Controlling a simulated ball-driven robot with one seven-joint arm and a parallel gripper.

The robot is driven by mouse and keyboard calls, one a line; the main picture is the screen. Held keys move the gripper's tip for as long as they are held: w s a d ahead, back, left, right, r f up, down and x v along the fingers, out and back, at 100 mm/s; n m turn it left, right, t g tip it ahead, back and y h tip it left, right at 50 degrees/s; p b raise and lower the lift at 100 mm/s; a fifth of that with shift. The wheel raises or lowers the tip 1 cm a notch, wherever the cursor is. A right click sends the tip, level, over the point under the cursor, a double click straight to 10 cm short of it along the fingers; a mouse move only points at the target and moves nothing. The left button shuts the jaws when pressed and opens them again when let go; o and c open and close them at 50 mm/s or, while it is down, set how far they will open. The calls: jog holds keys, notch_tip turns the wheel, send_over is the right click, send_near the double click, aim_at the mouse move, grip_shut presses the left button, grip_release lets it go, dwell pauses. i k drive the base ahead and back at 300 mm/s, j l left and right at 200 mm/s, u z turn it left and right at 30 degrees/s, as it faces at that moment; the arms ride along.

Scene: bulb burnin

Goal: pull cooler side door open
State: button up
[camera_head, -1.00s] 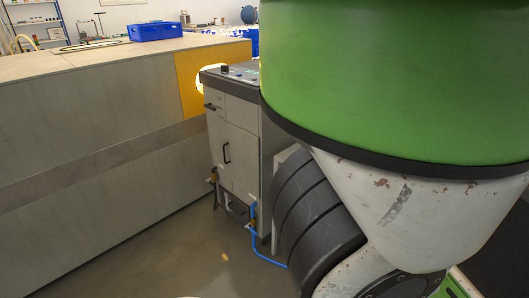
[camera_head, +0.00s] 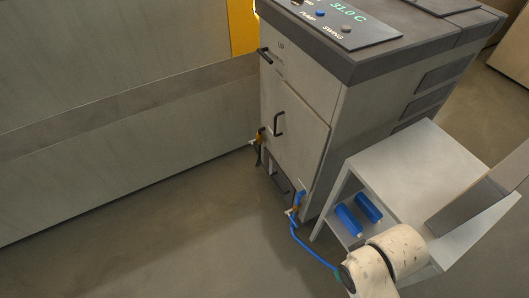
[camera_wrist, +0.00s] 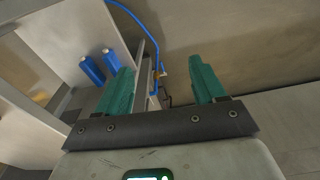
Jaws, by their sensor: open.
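The cooler (camera_head: 395,75) is a grey cabinet with a dark top and a panel reading 31.0 C. On its left-facing side a pale door (camera_head: 301,135) with a black bar handle (camera_head: 279,124) looks shut. A smaller handle (camera_head: 268,56) sits above it. My gripper (camera_wrist: 163,68) shows in the wrist view with two green fingers apart and nothing between them. I cannot make out the door handle in the wrist view.
A white shelf unit (camera_head: 410,170) with blue cylinders (camera_head: 349,220) stands right of the cooler. A blue hose (camera_head: 305,246) runs from a low valve (camera_head: 296,207) across the floor. A long grey wall (camera_head: 120,125) stands at left.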

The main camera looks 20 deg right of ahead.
aim_at(303, 134)
jog(key=z, duration=0.35)
jog(key=i+j+u, duration=0.2)
jog(key=i, duration=0.25)
jog(key=i+j+u, duration=0.2)
jog(key=i, duration=0.3)
